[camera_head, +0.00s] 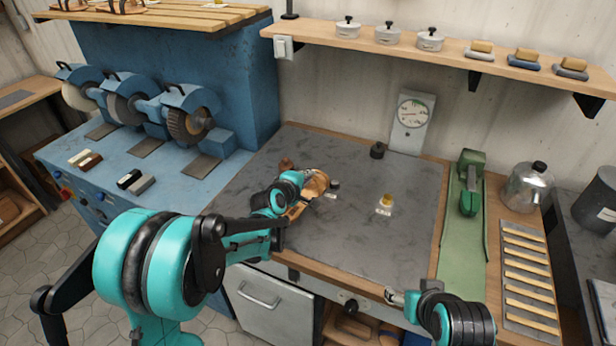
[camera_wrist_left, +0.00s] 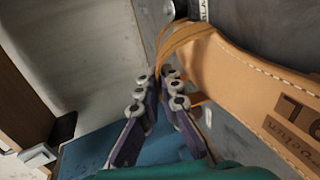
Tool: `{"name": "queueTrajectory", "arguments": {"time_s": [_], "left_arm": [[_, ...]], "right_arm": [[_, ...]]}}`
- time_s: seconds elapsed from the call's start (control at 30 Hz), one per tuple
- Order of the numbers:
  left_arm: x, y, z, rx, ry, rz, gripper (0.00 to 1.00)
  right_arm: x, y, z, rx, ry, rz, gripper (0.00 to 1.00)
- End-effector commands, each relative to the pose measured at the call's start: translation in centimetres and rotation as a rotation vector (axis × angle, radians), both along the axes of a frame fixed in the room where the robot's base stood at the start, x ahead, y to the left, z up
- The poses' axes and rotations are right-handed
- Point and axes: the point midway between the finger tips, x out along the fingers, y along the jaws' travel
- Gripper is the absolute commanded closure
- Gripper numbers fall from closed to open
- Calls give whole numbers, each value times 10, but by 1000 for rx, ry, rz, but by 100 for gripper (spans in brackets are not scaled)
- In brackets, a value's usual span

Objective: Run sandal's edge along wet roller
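A tan leather sandal (camera_head: 314,186) is at the left part of the grey bench top, at the tip of my left gripper (camera_head: 298,202). In the left wrist view the sandal's stitched leather (camera_wrist_left: 245,80) with dark lettering fills the right side. A thin leather band passes between the nearly closed fingertips of my left gripper (camera_wrist_left: 160,78). It looks pinched there. The gripper and arm hide part of the sandal in the head view. My right gripper (camera_head: 396,297) is at the bench's front edge, small and partly hidden by its arm. I cannot pick out a wet roller with certainty.
The bench top (camera_head: 260,165) is mostly clear. A small yellow-topped piece (camera_head: 385,204) and a dark knob-like object (camera_head: 377,150) stand on it. A dial gauge (camera_head: 411,115) is behind. A blue machine with wheels (camera_head: 188,122) is left; a green tool (camera_head: 470,185) and kettle (camera_head: 527,187) are right.

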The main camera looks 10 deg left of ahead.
Motion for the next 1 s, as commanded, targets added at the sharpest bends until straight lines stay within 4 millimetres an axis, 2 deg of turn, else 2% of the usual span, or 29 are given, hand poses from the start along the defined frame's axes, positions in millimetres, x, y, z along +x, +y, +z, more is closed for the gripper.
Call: {"name": "queueTrajectory", "arguments": {"time_s": [1.0], "left_arm": [[4,3,-2,-6,-58,71,100]], "right_arm": [[0,0,-14,0,0,0,35]]}}
